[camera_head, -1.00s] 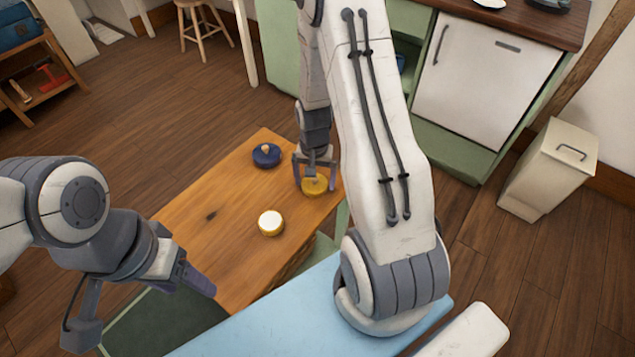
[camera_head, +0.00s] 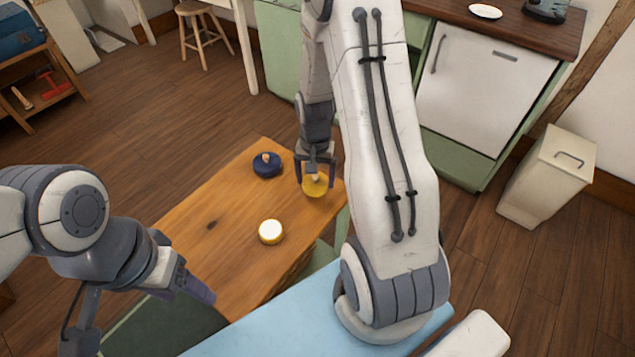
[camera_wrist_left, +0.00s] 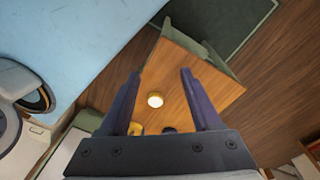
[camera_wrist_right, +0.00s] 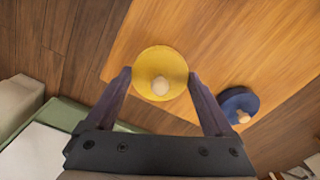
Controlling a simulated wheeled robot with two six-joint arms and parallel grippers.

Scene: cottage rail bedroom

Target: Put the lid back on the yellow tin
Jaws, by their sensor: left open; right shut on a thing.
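The yellow tin (camera_head: 271,232) stands on the wooden table, its round top pale and bright; it also shows between the fingers in the left wrist view (camera_wrist_left: 155,100). The yellow lid (camera_head: 315,188), round with a pale knob, is at the table's right end. My right gripper (camera_head: 315,180) is shut on its rim; the right wrist view shows the lid (camera_wrist_right: 160,62) between both fingertips. The lid appears slightly above the table, but the gap is hard to see. My left gripper (camera_head: 200,288) is open and empty, left of and nearer than the tin.
A dark blue lidded container (camera_head: 267,165) with a pale knob stands on the wooden table (camera_head: 205,228), close left of my right gripper. The table is bare between lid and tin. A light blue surface (camera_head: 285,328) lies in front.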

